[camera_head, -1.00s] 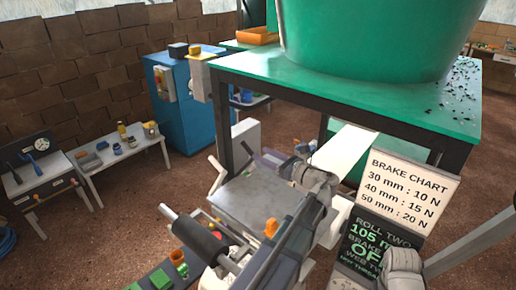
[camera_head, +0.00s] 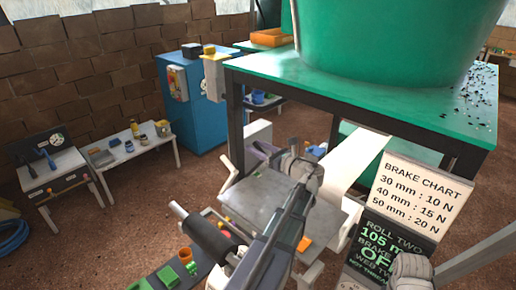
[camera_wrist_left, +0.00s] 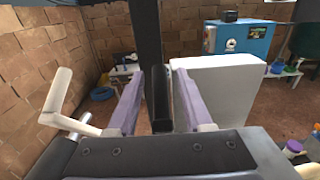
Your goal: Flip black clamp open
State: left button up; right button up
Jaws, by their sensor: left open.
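My left gripper (camera_head: 264,152) reaches over the grey machine plate (camera_head: 262,200) in the head view. A dark upright post shows behind the gap. A black roller (camera_head: 207,238) lies at the machine's front left. My right arm shows at the lower right, but its gripper is out of view.
A white crank handle (camera_wrist_left: 60,95) stands left of my left gripper and a pale panel (camera_wrist_left: 220,92) right of it. A green table (camera_head: 400,100) with dark legs stands behind. A brake chart sign (camera_head: 428,192) is at the right. A white paper strip (camera_head: 355,160) runs beneath the table.

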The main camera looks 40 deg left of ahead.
pick_arm(q)
grip_shut()
dwell(1.4)
